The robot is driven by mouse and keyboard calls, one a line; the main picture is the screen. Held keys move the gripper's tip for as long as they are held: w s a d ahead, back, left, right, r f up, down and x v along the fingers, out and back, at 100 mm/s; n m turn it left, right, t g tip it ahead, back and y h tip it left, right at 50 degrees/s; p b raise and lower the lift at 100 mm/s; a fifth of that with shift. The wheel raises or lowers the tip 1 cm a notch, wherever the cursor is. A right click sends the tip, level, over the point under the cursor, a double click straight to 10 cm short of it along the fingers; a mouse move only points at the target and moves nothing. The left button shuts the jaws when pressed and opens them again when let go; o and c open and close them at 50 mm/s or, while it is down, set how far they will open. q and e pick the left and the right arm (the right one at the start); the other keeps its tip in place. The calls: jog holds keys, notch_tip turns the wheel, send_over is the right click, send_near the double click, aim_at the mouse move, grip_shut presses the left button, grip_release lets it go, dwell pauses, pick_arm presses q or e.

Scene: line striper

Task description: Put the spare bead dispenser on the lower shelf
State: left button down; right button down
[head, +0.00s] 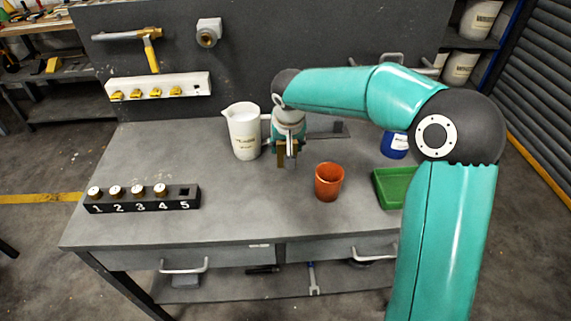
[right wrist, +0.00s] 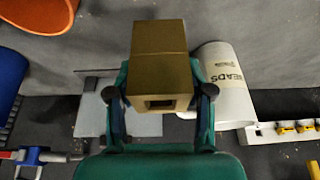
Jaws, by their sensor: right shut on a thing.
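My right gripper (head: 288,155) is above the back middle of the bench, just right of the white jug. In the right wrist view its fingers (right wrist: 160,110) are shut on a brass-coloured box-shaped block (right wrist: 158,62) with a dark square opening, apparently the bead dispenser. In the head view the block is small and partly hidden by the gripper. The lower shelf (head: 225,290) runs under the bench drawers; only its front part shows, with a blue wrench (head: 313,280) and some dark items on it. My left gripper is not in view.
A white jug (head: 244,135) stands left of the gripper. An orange cup (head: 328,182), a blue container (head: 395,145) and a green tray (head: 393,187) are to the right. A black numbered rack (head: 142,203) holds brass-topped pieces in slots 1 to 4; slot 5 is empty. The front-middle benchtop is clear.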

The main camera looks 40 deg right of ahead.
notch_tip(320, 180, down, 6)
jog(key=shift+f, duration=0.25)
dwell(0.4)
jog(key=c, duration=0.9)
grip_release()
jog(key=shift+f, duration=0.15)
jog(key=o, duration=0.5)
jog(key=shift+c, duration=0.2)
